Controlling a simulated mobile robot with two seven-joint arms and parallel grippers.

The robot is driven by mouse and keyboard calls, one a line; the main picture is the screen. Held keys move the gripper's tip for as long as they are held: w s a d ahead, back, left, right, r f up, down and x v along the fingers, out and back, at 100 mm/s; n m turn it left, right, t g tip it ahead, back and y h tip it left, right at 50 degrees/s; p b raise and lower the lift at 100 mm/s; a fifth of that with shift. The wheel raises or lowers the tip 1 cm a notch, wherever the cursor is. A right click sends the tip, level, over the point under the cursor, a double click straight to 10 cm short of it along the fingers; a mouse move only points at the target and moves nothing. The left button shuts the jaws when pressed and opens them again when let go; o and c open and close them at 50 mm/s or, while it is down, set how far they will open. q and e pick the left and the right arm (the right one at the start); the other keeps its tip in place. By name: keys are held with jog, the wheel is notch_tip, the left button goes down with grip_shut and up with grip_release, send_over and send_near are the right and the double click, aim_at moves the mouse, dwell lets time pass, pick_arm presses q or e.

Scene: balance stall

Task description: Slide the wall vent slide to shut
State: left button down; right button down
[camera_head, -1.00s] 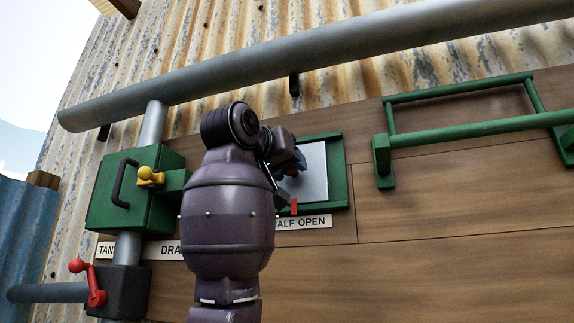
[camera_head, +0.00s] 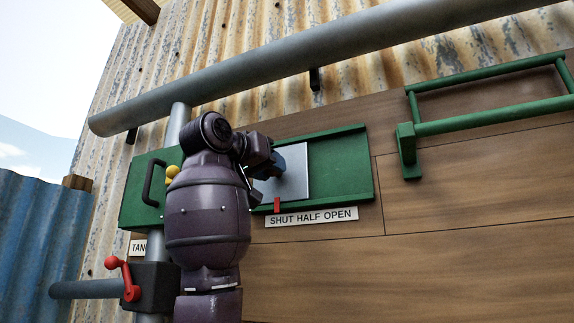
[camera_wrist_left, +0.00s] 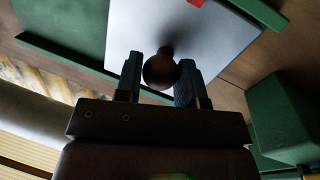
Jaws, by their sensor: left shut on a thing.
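The wall vent slide is a pale metal plate (camera_head: 293,178) in a green frame (camera_head: 345,165) on the plank wall. It covers the left part of the frame, and bare green shows to its right. A red pointer (camera_head: 277,205) at its lower edge stands over SHUT on the label (camera_head: 311,216). My left gripper (camera_head: 268,163) is at the plate's left side, partly hidden by my arm. In the left wrist view its fingers (camera_wrist_left: 159,80) are shut on the plate's round dark knob (camera_wrist_left: 160,71). My right gripper is not in view.
A green rail (camera_head: 480,122) is at right, and a grey pipe (camera_head: 300,70) runs above.

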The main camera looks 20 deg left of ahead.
pick_arm(q)
jog(key=shift+a+r, duration=0.1)
jog(key=shift+a, duration=0.05)
jog(key=c, duration=1)
grip_release()
jog(key=shift+o, duration=1.2)
jog(key=shift+s+a, duration=0.1)
jog(key=shift+a, duration=0.15)
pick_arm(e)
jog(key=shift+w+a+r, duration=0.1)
pick_arm(q)
jog(key=shift+d, duration=0.2)
jog(key=b+v, duration=0.3)
jog(key=v, duration=0.7)
jog(key=shift+s+a, duration=0.2)
jog(key=shift+s, duration=0.1)
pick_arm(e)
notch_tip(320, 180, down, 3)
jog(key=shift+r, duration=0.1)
pick_arm(q)
jog(key=shift+s, duration=0.1)
